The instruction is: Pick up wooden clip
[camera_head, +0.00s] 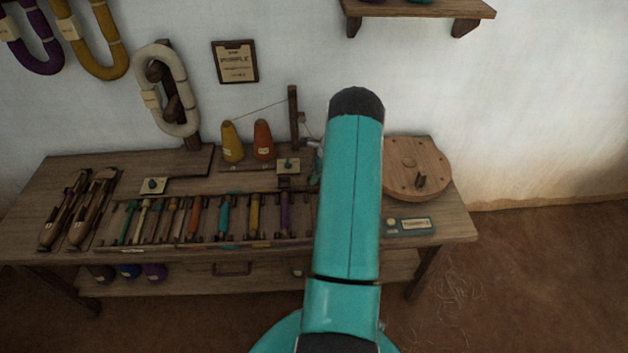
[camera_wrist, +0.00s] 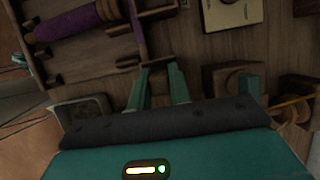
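My gripper (camera_wrist: 158,82) shows in the wrist view with two teal fingers apart, close over the bench's wooden surface. I see nothing clearly held between them. In the head view my teal arm hides the gripper and part of the bench. I cannot pick out the wooden clip for certain. Small dark wooden pieces lie around the fingertips in the wrist view, and a wooden block (camera_wrist: 222,76) sits to their right, but none is clear enough to name as the clip.
The wooden bench (camera_head: 62,180) carries a rack of colored bobbins, with a purple bobbin (camera_wrist: 82,20) at the wrist view's upper left. A pale card (camera_wrist: 232,12) lies above the fingers. Yellow (camera_head: 232,143) and orange (camera_head: 264,141) cones and a round wooden disc (camera_head: 417,165) stand behind.

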